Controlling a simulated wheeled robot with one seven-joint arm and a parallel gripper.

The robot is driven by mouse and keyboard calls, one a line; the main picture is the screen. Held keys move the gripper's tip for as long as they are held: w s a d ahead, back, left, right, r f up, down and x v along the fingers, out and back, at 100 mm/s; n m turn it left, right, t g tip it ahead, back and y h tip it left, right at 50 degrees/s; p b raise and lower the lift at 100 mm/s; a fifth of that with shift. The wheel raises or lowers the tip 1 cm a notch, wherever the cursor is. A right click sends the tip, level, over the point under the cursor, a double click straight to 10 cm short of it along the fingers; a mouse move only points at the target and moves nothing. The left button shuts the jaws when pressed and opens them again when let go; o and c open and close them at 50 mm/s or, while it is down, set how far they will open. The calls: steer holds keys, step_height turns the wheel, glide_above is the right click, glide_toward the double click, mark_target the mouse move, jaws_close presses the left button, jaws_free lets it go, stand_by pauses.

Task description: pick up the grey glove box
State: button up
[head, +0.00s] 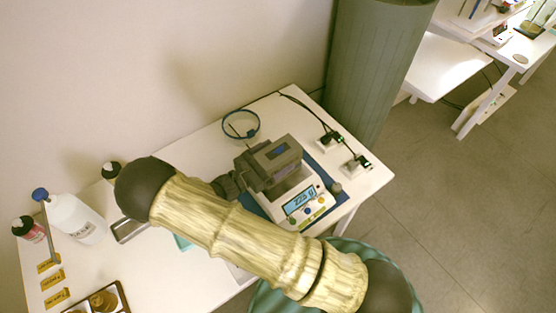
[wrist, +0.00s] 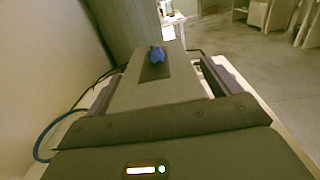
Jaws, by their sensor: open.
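The grey glove box (wrist: 160,91) has a dark slot on top with a blue glove tuft sticking out. In the wrist view it lies between the two fingers of my gripper (wrist: 158,76), which are apart on either side of it. A narrow gap shows along its right side. In the head view my gripper (head: 268,164) is over the scale, around the box (head: 281,150), and hides part of it. The box appears to be on or just above the scale; its underside is hidden.
The scale (head: 301,200) has a lit display. A blue ring (head: 241,124) and plugs with a cable (head: 331,139) lie nearby. Bottles (head: 73,216) stand at the left of the white table (head: 205,142). A green column (head: 372,70) rises behind.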

stand_by(0.3)
steer(key=c, duration=1.3)
steer(key=shift+r, duration=0.1)
step_height(320, 180, up, 10)
steer(key=shift+f+b, duration=0.1)
steer(key=shift+b, duration=0.35)
